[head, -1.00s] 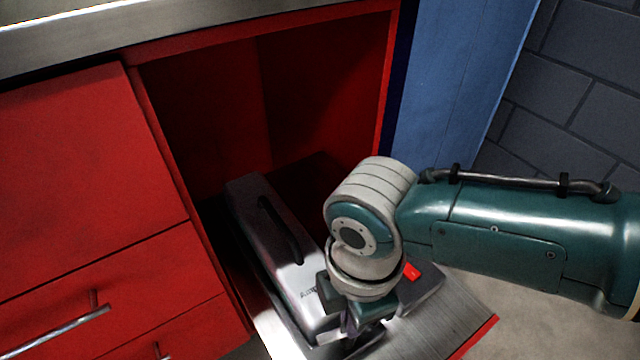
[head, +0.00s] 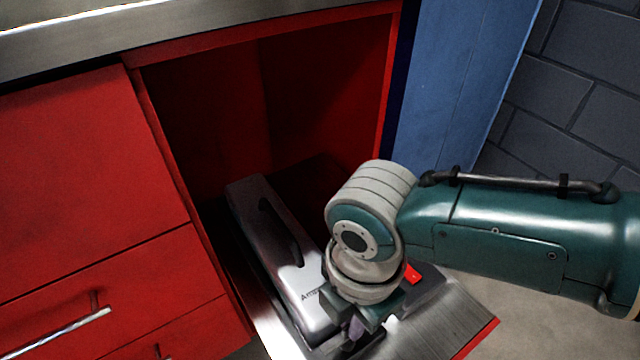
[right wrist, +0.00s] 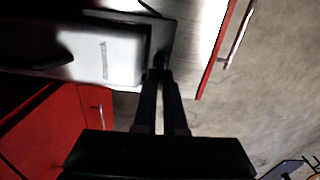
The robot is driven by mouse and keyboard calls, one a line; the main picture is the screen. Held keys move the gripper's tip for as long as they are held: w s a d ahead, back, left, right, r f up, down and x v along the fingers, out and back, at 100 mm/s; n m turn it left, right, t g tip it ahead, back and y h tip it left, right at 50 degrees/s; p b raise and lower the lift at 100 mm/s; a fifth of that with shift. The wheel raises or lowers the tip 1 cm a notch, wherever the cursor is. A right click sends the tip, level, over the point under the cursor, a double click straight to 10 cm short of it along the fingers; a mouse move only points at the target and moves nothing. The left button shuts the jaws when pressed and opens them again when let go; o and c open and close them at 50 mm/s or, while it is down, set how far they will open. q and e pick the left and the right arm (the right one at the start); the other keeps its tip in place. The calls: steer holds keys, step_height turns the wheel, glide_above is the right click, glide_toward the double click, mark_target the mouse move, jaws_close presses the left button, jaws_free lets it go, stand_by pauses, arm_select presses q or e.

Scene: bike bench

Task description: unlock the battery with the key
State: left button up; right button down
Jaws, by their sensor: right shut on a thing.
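The battery (head: 268,235) is a long silver-grey case with a dark handle slot, lying in a dark dock on a metal pull-out shelf. Its near end shows in the right wrist view (right wrist: 105,55). My right gripper (head: 352,342) is at the battery's near right end, pointing down. In the right wrist view its fingers (right wrist: 160,78) are close together at the dark dock end beside the battery. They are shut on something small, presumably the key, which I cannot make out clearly. The lock is hidden by the fingers. My left gripper is not in view.
The shelf (head: 450,318) has a red front edge and extends from an open red cabinet (head: 205,105). A red part (head: 413,274) shows beside my wrist. Red drawers (head: 100,270) with metal handles stand at left. A blue panel (head: 445,85) and open floor lie right.

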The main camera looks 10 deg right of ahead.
steer(key=c, duration=1)
jaws_free()
step_height(320, 180, up, 10)
steer(key=p, duration=0.5)
steer(key=shift+p, duration=0.35)
